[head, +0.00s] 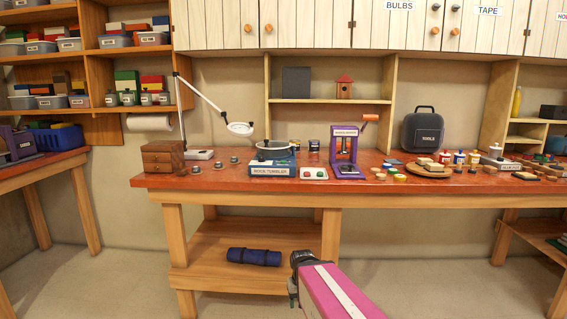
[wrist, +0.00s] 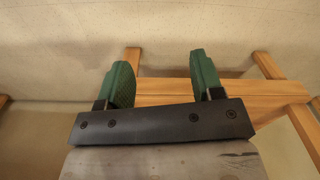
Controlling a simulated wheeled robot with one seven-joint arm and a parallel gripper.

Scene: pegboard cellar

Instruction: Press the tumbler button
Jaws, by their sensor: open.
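The rock tumbler (head: 272,165) is a blue and white machine with a dark rounded top and a "ROCK TUMBLER" label, standing at the front of the red bench top. Just right of it is a small white button box (head: 314,174) with a red and a green button. No label on the box is legible. My gripper (head: 293,292) is low in front of the bench, below the bench top and well apart from the box. In the wrist view my gripper (wrist: 160,75) shows two green fingers spread apart with nothing between them.
The red bench top (head: 220,183) overhangs a wooden lower shelf (head: 215,262) holding a dark blue roll (head: 254,257). A purple press (head: 346,150) stands right of the button box. A magnifier lamp (head: 240,128) reaches over from the left. The floor in front is clear.

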